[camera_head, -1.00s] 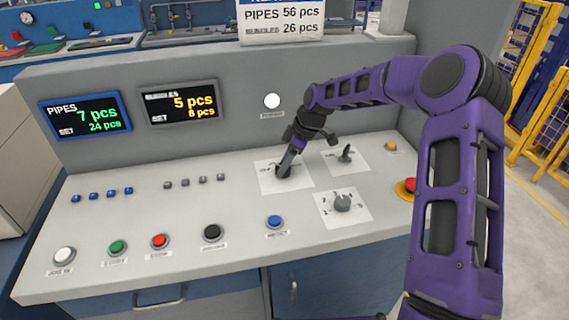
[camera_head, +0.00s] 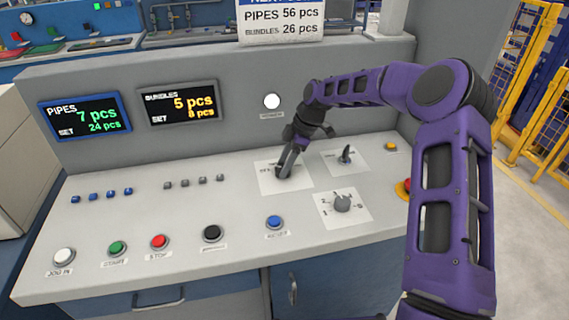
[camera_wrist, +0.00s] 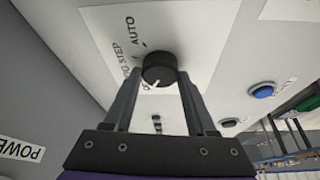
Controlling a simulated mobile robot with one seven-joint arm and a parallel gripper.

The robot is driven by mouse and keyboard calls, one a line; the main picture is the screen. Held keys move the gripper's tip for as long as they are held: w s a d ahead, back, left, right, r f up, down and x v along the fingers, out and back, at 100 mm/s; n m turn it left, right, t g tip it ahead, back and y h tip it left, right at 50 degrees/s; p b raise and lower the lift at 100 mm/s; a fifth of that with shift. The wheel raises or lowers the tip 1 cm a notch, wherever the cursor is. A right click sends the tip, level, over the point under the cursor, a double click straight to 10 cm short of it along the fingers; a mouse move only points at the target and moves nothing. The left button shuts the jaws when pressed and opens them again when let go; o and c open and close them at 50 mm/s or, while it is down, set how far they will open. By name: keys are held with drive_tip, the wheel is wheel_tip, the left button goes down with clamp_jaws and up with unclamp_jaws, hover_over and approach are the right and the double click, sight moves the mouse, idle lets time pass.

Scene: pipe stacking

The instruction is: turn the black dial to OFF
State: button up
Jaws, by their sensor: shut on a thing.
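The black dial (camera_wrist: 158,67) sits on a white label plate (camera_wrist: 195,25) on the sloped console. The plate reads AUTO, then a label ending in STEP, and a partly hidden label starting with O beside the left finger. The dial's white mark points down and slightly left, toward that hidden label. My gripper (camera_wrist: 160,80) has one finger on each side of the dial and is shut on it. In the head view my gripper (camera_head: 285,167) reaches down onto the plate (camera_head: 297,184) and mostly hides the dial.
A black switch (camera_head: 346,155) stands just right, with a grey selector knob (camera_head: 342,203) below it. A blue button (camera_head: 274,223) and a red emergency button (camera_head: 403,188) are nearby. Screens (camera_head: 85,115) stand on the upright panel behind.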

drive_tip(key=o, duration=1.4)
drive_tip(key=v, duration=1.7)
drive_tip(key=shift+r, duration=0.25)
